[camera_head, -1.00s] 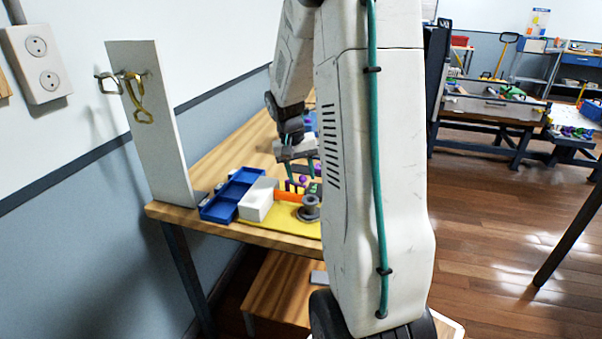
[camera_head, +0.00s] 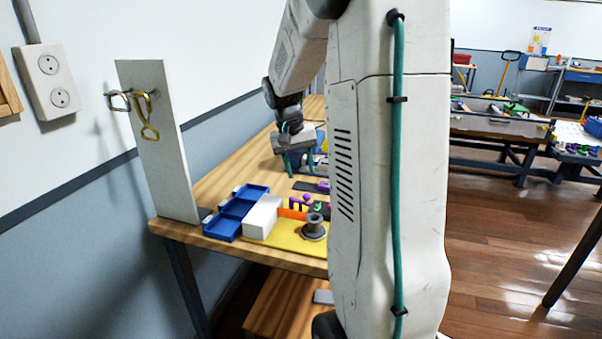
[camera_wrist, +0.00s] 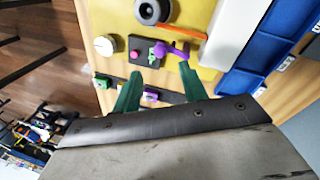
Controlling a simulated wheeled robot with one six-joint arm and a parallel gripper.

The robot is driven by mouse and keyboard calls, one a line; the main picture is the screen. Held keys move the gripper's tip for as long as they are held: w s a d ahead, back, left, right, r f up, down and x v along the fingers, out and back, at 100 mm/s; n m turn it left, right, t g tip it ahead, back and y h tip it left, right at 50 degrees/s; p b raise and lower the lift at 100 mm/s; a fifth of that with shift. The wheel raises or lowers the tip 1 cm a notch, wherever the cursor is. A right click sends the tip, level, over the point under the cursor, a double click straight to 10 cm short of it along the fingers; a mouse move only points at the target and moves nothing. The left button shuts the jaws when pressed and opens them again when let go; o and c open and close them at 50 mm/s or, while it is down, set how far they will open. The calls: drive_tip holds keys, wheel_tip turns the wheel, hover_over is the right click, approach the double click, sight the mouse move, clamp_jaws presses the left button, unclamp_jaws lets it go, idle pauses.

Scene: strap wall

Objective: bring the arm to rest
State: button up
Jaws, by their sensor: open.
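My gripper (camera_head: 298,165) hangs over the wooden table, with its two green fingers pointing down. In the wrist view its green fingers (camera_wrist: 158,88) stand apart with nothing between them. My arm's large white link covers the right part of the table in the head view. A white upright panel (camera_head: 155,140) stands at the table's left end. A grey hook (camera_head: 118,101) and a brass-coloured strap-like loop (camera_head: 149,132) hang on it.
A blue tray (camera_head: 236,212), a white block (camera_head: 263,217) and a yellow mat (camera_head: 290,240) with a grey spool (camera_head: 314,228) are near the table's front edge. Small purple and green pieces lie beside them. A wall with a socket (camera_head: 47,82) is at left.

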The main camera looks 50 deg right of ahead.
idle(0.5)
drive_tip(key=s+a+r+n+t, duration=0.1)
drive_tip(key=s+a+r+n, duration=0.1)
drive_tip(key=s+a, duration=0.4)
drive_tip(key=s+a+r+n+t+y, duration=0.1)
drive_tip(key=s+a+n, duration=0.3)
drive_tip(key=a, duration=1)
drive_tip(key=s+a+r+n+t, duration=0.1)
drive_tip(key=s+a+r+n, duration=0.1)
drive_tip(key=s+a, duration=0.7)
drive_tip(key=shift+a+r+n+y, duration=0.3)
drive_tip(key=shift+a+n, duration=0.2)
